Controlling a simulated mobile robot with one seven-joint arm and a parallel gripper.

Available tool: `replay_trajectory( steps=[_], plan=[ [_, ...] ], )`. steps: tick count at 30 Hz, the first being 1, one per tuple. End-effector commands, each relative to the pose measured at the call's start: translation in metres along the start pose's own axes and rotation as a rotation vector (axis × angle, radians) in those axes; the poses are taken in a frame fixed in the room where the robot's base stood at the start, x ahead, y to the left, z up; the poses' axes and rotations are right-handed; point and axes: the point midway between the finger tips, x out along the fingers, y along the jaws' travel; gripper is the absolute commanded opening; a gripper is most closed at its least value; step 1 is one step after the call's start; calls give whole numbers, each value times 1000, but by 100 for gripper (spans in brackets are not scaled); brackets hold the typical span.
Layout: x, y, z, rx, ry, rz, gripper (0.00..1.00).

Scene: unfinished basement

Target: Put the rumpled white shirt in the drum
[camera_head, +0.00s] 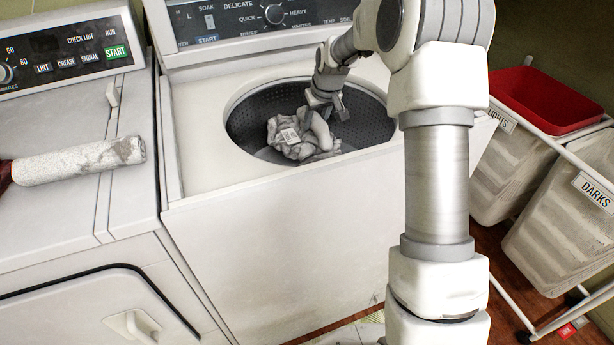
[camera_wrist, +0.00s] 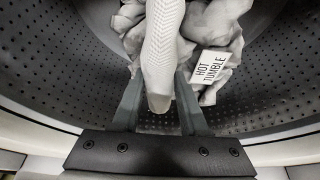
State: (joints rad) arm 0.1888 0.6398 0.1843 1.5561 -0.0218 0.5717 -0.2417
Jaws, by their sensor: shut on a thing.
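The rumpled white shirt (camera_head: 285,146), greyish in this light and bearing a white tag, is inside the washer's dark perforated drum (camera_head: 370,122). My gripper (camera_head: 327,112) reaches down through the round opening at the shirt's upper right. In the wrist view the shirt (camera_wrist: 228,28) lies beyond the fingers, its tag reading HOT TUMBLE. My gripper (camera_wrist: 161,85) is shut on a pale ribbed length of cloth that seems part of the shirt. That length hides part of the bundle. The drum wall (camera_wrist: 45,65) curves around it, and the shirt's underside is hidden.
The washer's rim (camera_head: 238,98) and control panel (camera_head: 250,18) stand close around my arm. A dryer (camera_head: 60,222) is at left, with a white roller (camera_head: 80,160) on top. At right are hampers (camera_head: 560,235) and a red basket (camera_head: 545,98).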

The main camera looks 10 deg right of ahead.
Motion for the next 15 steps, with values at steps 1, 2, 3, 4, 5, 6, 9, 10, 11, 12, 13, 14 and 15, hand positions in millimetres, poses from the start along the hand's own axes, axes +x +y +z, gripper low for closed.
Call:
replay_trajectory(
  steps=[1, 2, 3, 4, 5, 6, 9, 10, 11, 12, 13, 14, 15],
  plan=[
    [7, 0, 3, 0, -1, 0, 0],
    [11, 0, 5, 0, -1, 0, 0],
    [17, 0, 8, 0, -3, -1, 0],
    [22, 0, 10, 0, -4, -1, 0],
    [27, 0, 12, 0, -3, -1, 0],
    [34, 0, 14, 0, -2, 0, 0],
    [44, 0, 19, 0, -2, 0, 0],
    [47, 0, 20, 0, -1, 0, 0],
    [49, 0, 20, 0, -1, 0, 0],
    [52, 0, 22, 0, -1, 0, 0],
    [56, 0, 23, 0, -2, 0, 0],
    [60, 0, 25, 0, -3, -1, 0],
    [67, 0, 28, 0, -3, -1, 0]
  ],
)
